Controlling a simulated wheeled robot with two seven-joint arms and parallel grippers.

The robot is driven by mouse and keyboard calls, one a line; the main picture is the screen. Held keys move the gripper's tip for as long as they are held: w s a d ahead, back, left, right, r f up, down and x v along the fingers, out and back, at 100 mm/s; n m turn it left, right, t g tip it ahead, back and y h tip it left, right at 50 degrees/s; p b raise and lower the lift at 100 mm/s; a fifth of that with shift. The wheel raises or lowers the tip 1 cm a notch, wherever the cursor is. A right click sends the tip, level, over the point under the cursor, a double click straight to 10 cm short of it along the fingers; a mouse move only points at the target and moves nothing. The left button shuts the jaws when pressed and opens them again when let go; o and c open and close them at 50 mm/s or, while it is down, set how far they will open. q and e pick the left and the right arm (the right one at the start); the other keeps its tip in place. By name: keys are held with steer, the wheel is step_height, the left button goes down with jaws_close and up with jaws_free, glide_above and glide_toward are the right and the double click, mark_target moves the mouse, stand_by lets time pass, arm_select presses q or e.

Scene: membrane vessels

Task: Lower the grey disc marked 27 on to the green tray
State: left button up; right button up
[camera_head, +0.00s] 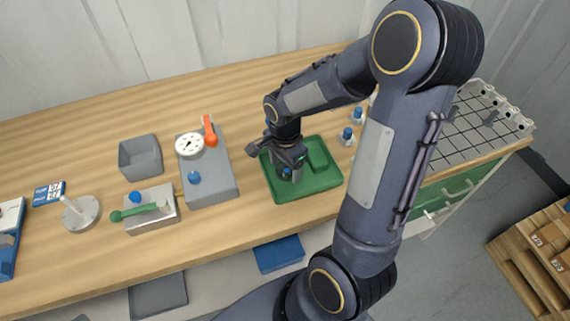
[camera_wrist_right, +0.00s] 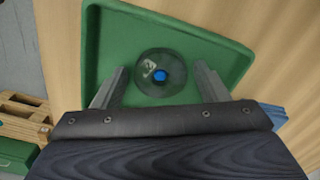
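A round grey disc (camera_wrist_right: 148,88) with a blue knob in its middle is inside the green tray (camera_wrist_right: 105,45) in the right wrist view. It looks see-through or shiny, and its white mark is too small to read fully. My right gripper (camera_wrist_right: 161,68) has its fingers apart, one on each side of the disc, with visible gaps to its rim. In the head view my right gripper (camera_head: 286,163) is low over the green tray (camera_head: 320,182), and the disc is mostly hidden under it. My left gripper is not in view.
A grey gauge block (camera_head: 219,178) with a red lever, a metal block (camera_head: 163,221) with a green handle, and a grey open box (camera_head: 140,158) stand left of the tray. Blue-topped vials (camera_head: 347,137) and a wire rack (camera_head: 475,125) are to the right.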

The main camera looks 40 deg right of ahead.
steer(key=shift+o, duration=0.8)
step_height(320, 180, up, 8)
steer(key=shift+f, duration=0.1)
stand_by(0.3)
